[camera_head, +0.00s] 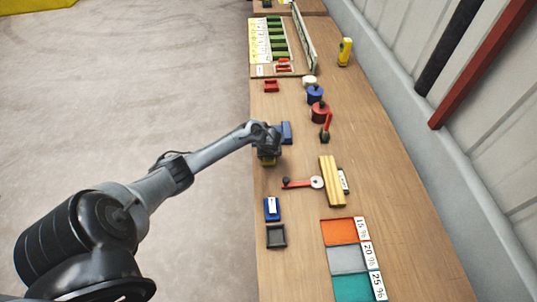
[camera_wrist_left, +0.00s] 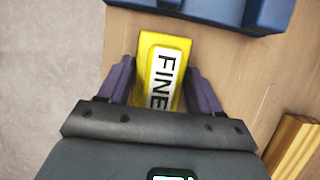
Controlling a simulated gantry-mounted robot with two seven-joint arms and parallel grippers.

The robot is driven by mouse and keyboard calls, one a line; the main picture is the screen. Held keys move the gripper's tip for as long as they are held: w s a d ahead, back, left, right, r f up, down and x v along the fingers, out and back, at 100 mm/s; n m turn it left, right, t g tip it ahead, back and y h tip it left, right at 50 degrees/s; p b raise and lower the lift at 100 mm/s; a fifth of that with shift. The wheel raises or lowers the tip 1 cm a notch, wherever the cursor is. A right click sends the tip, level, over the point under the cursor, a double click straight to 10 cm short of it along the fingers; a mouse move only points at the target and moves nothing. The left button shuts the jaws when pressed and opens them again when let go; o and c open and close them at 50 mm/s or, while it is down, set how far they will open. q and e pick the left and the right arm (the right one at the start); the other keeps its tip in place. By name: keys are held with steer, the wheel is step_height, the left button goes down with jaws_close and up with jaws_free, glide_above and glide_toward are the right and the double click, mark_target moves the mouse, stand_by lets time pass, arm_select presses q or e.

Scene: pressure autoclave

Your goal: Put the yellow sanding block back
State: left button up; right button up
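The yellow sanding block, labelled FINE, lies between the two fingers of my left gripper in the left wrist view (camera_wrist_left: 165,72). The fingers (camera_wrist_left: 160,68) flank its long sides closely, with little or no gap. Whether they press on it cannot be told. In the head view my left gripper (camera_head: 267,150) is low over the left edge of the bench, with some of the yellow block (camera_head: 268,161) showing beneath it. Whether the block rests on the wood is hidden. My right gripper is not in view.
A blue tray (camera_head: 287,131) stands just beyond the gripper; a red tray (camera_head: 271,86) is farther back. Nearer are a blue block (camera_head: 271,208), a dark tray (camera_head: 276,237), a red-armed tool (camera_head: 297,183) and wooden strips (camera_head: 331,181). Coloured sheets (camera_head: 346,260) lie in front.

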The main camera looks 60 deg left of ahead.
arm_select(q)
steer(key=o, duration=0.3)
steer(key=shift+r, duration=0.1)
